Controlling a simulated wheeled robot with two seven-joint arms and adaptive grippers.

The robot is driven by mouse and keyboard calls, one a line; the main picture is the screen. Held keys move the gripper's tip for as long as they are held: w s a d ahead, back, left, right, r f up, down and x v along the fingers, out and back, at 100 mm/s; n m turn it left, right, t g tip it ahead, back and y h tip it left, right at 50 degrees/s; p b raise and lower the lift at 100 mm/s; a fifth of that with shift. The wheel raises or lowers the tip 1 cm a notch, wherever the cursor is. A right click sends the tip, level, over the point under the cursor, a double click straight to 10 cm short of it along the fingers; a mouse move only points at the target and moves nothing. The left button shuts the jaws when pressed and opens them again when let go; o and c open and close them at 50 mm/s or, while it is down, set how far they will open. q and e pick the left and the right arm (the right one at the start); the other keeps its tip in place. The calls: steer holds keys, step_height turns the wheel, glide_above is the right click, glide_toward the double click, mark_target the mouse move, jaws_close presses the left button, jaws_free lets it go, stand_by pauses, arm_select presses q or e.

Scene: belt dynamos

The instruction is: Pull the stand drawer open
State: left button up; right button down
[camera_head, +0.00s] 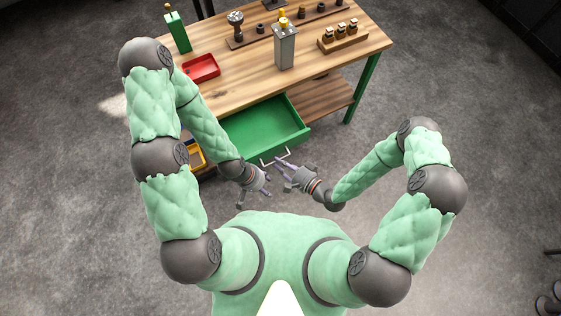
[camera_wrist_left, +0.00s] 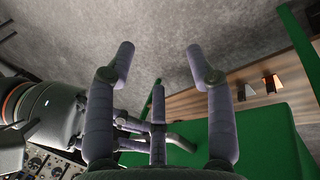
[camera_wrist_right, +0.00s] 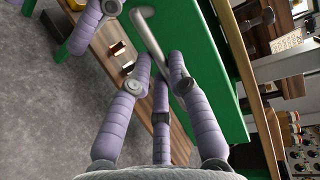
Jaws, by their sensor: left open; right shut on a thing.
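The green stand drawer (camera_head: 262,125) is pulled out from under the wooden worktop, and its inside looks empty. Its grey bar handle (camera_head: 273,158) is on the front face. My right gripper (camera_head: 283,168) is shut on the handle; the right wrist view shows the bar (camera_wrist_right: 150,40) between its fingers (camera_wrist_right: 160,68). My left gripper (camera_head: 266,188) is open and empty, just left of and below the right one. In the left wrist view its fingers (camera_wrist_left: 158,68) are spread, with the drawer (camera_wrist_left: 265,140) behind them.
The worktop (camera_head: 225,90) holds a red tray (camera_head: 201,68), a green box (camera_head: 177,32), a grey block with a yellow top (camera_head: 284,46) and a wooden rack (camera_head: 342,37). A lower shelf (camera_head: 325,97) lies right of the drawer. The floor near my base is clear.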

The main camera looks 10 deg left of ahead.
steer(key=c, duration=1.1)
jaws_free()
steer(key=shift+c, duration=0.2)
steer(key=v, duration=1.2)
